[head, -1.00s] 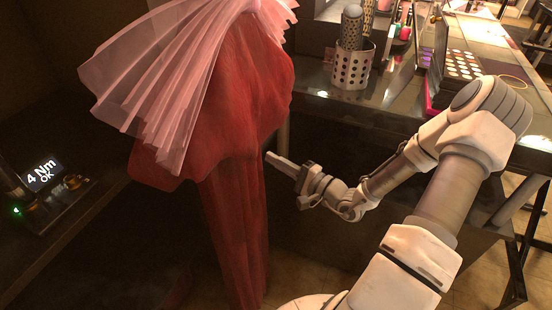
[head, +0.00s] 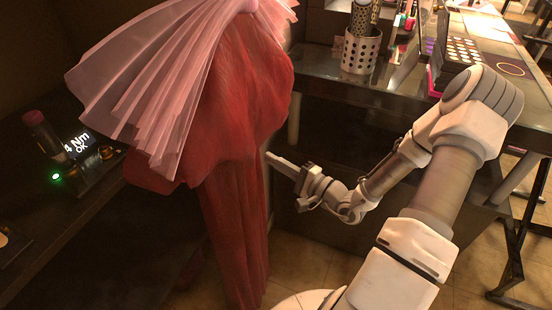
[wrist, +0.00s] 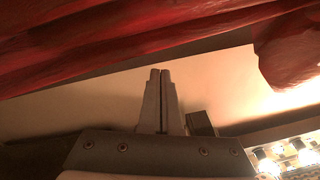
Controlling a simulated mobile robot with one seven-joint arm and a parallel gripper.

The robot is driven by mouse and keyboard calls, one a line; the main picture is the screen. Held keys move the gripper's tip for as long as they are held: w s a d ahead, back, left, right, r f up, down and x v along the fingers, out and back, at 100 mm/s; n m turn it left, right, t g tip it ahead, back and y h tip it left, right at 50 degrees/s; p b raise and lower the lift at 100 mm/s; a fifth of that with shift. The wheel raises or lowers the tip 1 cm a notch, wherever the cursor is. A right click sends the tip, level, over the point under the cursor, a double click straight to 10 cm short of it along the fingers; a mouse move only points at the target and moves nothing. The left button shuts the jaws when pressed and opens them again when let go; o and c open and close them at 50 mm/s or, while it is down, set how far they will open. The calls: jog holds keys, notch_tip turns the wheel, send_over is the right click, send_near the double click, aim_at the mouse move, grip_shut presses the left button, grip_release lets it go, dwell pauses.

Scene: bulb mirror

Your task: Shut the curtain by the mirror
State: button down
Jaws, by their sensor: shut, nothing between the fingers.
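The red curtain (head: 228,225) hangs gathered in folds at the left-centre of the head view, with a pink sheer bow (head: 150,75) over its upper part. My gripper (head: 268,156) is beside the curtain's right edge, pointing left at it; I cannot tell whether it touches. In the wrist view, my gripper (wrist: 161,73) has its two fingers together and empty. Red curtain folds (wrist: 110,40) cross the top of that view, apart from the fingertips in the picture. A lit strip of bulbs (wrist: 290,155), perhaps the mirror's edge, shows at the lower right.
A dark counter (head: 385,90) stands behind my arm, carrying a perforated metal cup (head: 359,52) and an open makeup palette (head: 463,50). A dark shelf at the left holds a small display (head: 78,143). Tiled floor (head: 300,262) shows below.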

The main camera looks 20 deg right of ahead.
jog(key=shift+s+a, duration=0.15)
jog(key=shift+a, duration=0.1)
